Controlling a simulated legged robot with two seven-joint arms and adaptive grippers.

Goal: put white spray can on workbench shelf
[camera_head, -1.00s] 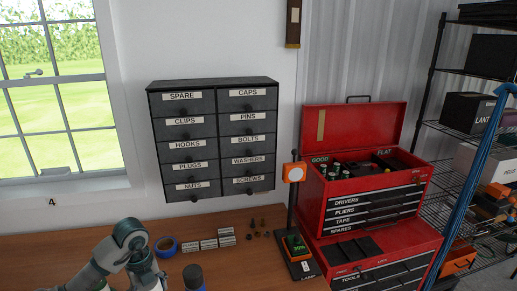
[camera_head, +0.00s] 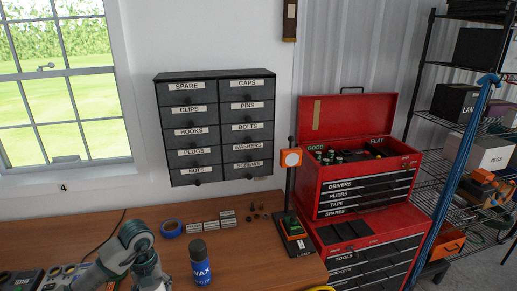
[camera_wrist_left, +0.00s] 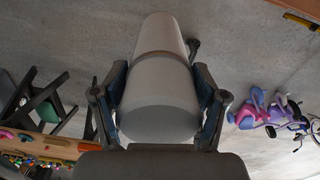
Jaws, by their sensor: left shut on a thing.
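The white spray can (camera_wrist_left: 160,90) fills the middle of the left wrist view, a pale plain cylinder. My left gripper (camera_wrist_left: 158,82) is shut on it, with a finger pressed on each side. In the head view my left arm comes in over the front of the wooden workbench (camera_head: 85,231), but its fingers and the white can are not clear there. No separate workbench shelf can be made out. My right gripper is in neither view.
A blue WAX can (camera_head: 201,263) with a dark cap stands just right of my left arm. Blue tape (camera_head: 171,228), small boxes (camera_head: 212,222) and a stand (camera_head: 292,215) are behind. Electronic devices (camera_head: 40,278) lie front left. A red toolbox (camera_head: 360,180) is right.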

